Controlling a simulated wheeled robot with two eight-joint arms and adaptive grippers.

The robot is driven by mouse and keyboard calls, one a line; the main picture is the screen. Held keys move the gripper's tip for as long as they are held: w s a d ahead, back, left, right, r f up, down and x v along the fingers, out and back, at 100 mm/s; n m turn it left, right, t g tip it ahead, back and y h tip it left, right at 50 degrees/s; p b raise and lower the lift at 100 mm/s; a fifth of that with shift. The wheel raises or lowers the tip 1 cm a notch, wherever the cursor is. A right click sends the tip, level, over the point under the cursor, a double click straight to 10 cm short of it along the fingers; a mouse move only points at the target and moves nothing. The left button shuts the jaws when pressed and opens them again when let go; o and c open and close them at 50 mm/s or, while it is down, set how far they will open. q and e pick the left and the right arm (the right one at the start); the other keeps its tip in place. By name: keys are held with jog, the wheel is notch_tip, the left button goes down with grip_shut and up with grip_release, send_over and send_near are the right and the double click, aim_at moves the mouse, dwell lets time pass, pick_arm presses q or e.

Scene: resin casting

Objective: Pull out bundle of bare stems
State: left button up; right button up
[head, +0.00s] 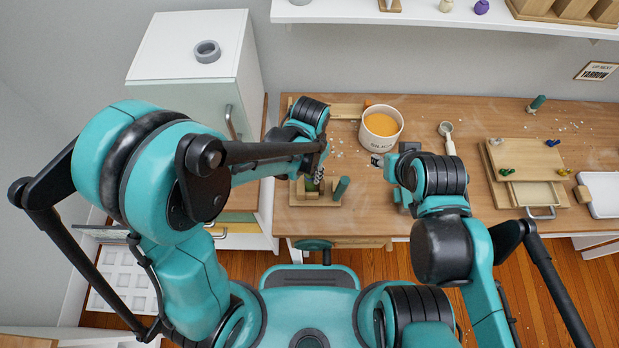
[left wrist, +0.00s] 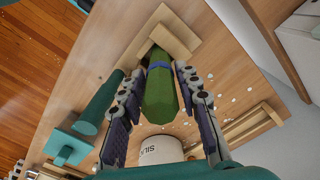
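The bundle of bare stems (left wrist: 160,92) is a green, upright-looking cluster with a blue band, its far end in a small wooden block (left wrist: 172,38). My left gripper (left wrist: 162,76) has its two fingers on either side of the bundle, with narrow gaps visible, so it looks open around it. In the head view my left gripper (head: 316,182) is over the wooden stand (head: 298,195) near the table's front edge, and mostly covers the bundle.
A teal cylinder (head: 341,188) stands close to the right of the bundle. A white pot of orange content (head: 381,126) and a grey-white scoop (head: 446,136) are behind. A wooden board with coloured knobs (head: 527,158) lies at right. Pale crumbs are scattered on the table (head: 420,110).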

pick_arm(q)
jog(key=shift+o, duration=0.5)
grip_shut()
jog(key=shift+r+p, duration=0.5)
jog(key=shift+r, duration=0.3)
jog(key=shift+r+p, duration=2.3)
jog(key=shift+r, duration=0.8)
jog(key=shift+s+f, duration=0.1)
